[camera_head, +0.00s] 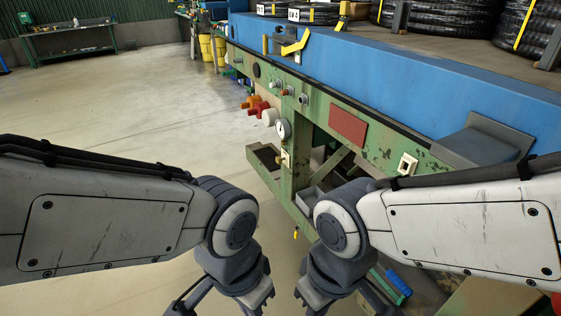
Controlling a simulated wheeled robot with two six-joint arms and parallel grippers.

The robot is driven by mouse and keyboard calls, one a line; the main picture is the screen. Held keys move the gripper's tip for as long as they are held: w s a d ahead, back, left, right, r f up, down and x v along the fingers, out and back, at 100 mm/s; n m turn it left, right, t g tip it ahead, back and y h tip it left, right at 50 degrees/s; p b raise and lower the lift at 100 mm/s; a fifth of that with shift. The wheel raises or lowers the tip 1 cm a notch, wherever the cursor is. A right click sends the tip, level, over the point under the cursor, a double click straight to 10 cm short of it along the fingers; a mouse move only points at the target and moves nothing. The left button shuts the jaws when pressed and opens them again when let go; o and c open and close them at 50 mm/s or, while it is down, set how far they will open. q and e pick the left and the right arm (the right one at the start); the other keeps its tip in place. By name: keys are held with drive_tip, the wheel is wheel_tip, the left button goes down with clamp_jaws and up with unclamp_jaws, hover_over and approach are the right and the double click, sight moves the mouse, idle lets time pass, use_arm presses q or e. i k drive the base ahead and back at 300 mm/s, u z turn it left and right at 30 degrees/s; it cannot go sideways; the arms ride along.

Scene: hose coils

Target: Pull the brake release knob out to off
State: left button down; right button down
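A green, worn control panel (325,118) runs along the front of the blue machine. On it stick out an orange knob (250,102), a red knob (259,108) and a white knob (270,117), side by side left of a round white gauge (283,129). I cannot read labels, so I cannot tell which control is the brake release knob. My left gripper (250,301) and my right gripper (313,298) are low in the picture, below and apart from the knobs. Their tips are cut off or dark, so their opening is unclear. I see nothing held.
Small push buttons (287,92), a red plate (348,127) and a white switch (407,164) are also on the panel. A grey box (475,146) juts from the blue front. Black hose coils (440,15) lie on top. The floor left of the panel is clear.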

sight(279, 160)
drive_tip(key=i, duration=0.45)
drive_tip(key=u, duration=0.5)
drive_tip(key=i, duration=1.4)
drive_tip(key=u, duration=0.35)
